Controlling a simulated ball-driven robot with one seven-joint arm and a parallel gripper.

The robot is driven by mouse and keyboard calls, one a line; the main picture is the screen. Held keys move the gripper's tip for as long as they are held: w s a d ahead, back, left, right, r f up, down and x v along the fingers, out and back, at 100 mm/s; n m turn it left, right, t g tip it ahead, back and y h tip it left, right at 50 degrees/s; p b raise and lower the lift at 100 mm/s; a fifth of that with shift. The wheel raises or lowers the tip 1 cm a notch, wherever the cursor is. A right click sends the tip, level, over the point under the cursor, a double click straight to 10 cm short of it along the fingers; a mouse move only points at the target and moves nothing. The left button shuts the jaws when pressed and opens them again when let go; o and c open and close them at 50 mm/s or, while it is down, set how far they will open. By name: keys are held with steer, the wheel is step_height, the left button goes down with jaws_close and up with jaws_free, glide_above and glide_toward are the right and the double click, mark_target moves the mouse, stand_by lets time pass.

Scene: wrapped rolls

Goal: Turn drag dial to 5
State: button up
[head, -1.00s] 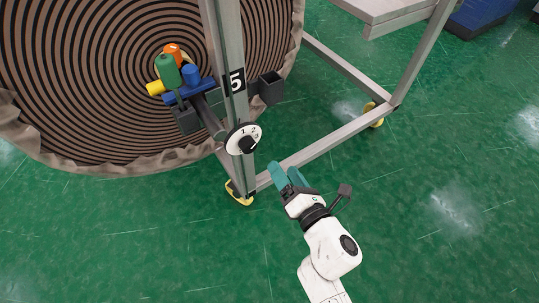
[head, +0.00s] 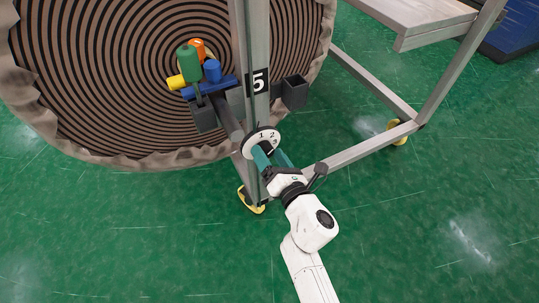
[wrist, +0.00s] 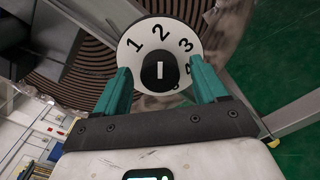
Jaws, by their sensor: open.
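The drag dial (head: 262,137) is a white disc with black numbers on the metal post. In the wrist view the dial (wrist: 146,30) shows 1, 2 and 3 clearly, with further numbers at the right partly hidden by a finger. Its black knob (wrist: 158,70) carries a short white mark that stands upright in the picture, roughly in line with the 2. My gripper (head: 271,157) is open in front of the dial. In the wrist view its teal fingers (wrist: 160,75) stand one on each side of the knob, apart from it as seen. The head view hides the knob behind my gripper.
A black sign with a white 5 (head: 258,82) is on the post above the dial. A large striped roll (head: 110,80) stands behind, with coloured handles (head: 205,72) in front of it. A frame rail (head: 365,152) runs right. Green floor is clear in front.

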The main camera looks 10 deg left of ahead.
steer(key=shift+w+a, duration=0.2)
steer(key=shift+w, duration=0.05)
steer(key=shift+c, duration=0.4)
steer(key=c, duration=1)
